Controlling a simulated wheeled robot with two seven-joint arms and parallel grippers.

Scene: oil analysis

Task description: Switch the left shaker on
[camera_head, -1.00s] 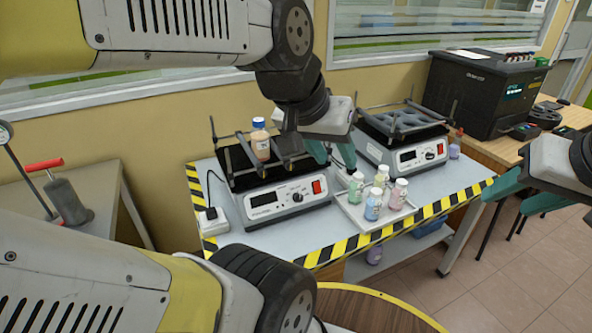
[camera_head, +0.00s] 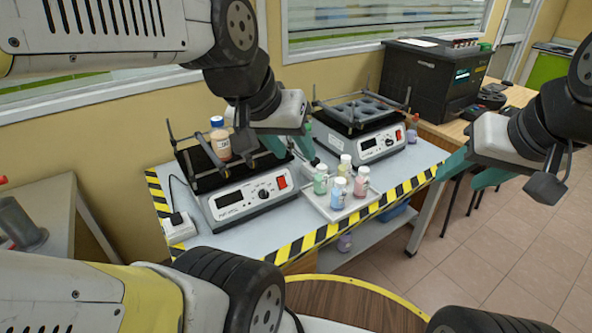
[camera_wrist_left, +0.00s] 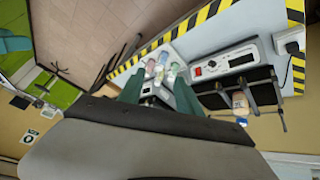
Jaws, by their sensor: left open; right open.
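The left shaker (camera_head: 235,203) is a white box with a dark display, knob and red switch (camera_head: 281,182) on its front, and a black platform on top. The display looks dark; I cannot tell the switch's position. A blue-capped bottle (camera_head: 220,142) stands on its platform. My left gripper (camera_head: 291,148), with teal fingers, is open and empty above and behind the switch, apart from it. In the left wrist view, its fingers (camera_wrist_left: 160,92) point toward the table, and the left shaker's panel (camera_wrist_left: 230,62) lies right of them. My right gripper (camera_head: 474,172) is open and empty at the right, over the floor.
The right shaker (camera_head: 372,146) stands behind, with an empty rack on top. A white tray (camera_head: 318,205) with several small bottles sits right of the left shaker. The table has a yellow-black striped edge (camera_head: 310,240). A black instrument (camera_head: 430,78) stands on the wooden desk.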

